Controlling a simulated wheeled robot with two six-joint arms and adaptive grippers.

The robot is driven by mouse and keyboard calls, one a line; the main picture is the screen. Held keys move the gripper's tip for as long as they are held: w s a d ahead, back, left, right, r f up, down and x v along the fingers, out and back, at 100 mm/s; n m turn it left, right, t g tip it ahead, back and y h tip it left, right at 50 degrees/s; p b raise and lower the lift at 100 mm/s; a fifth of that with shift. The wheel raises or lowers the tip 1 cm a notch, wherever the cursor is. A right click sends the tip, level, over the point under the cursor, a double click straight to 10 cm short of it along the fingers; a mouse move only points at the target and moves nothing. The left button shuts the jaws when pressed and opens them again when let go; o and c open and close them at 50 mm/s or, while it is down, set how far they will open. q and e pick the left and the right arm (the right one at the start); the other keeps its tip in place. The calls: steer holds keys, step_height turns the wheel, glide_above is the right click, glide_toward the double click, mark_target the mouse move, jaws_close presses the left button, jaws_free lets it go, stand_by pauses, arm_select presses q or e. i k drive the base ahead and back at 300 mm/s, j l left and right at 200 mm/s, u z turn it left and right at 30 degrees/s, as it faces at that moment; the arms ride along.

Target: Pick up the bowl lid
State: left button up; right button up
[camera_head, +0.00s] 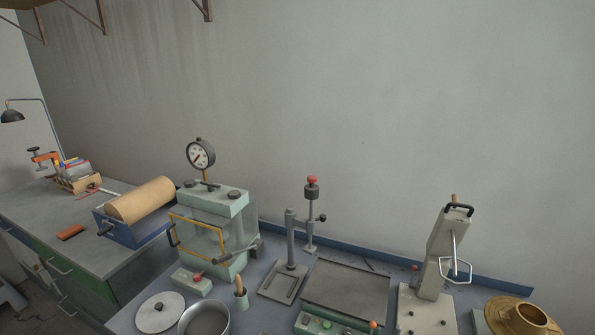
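A round, pale lid (172,318) with a small dark knob lies flat on the bench at the bottom left. A round metal bowl (222,321) stands just to its right. The bowl is open at the top and cut off by the lower picture edge. The lid lies beside the bowl, not on it. Neither of my grippers shows in the head view.
A pale green press (213,208) with a gauge (201,154) stands behind the lid. A small switch box (192,283) and a wooden-handled tool (240,290) are nearby. A stand (291,240), a flat plate (345,290), a lever machine (444,255) and a brass part (521,318) fill the right.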

mark_target(162, 310)
steer(key=u, duration=1.25)
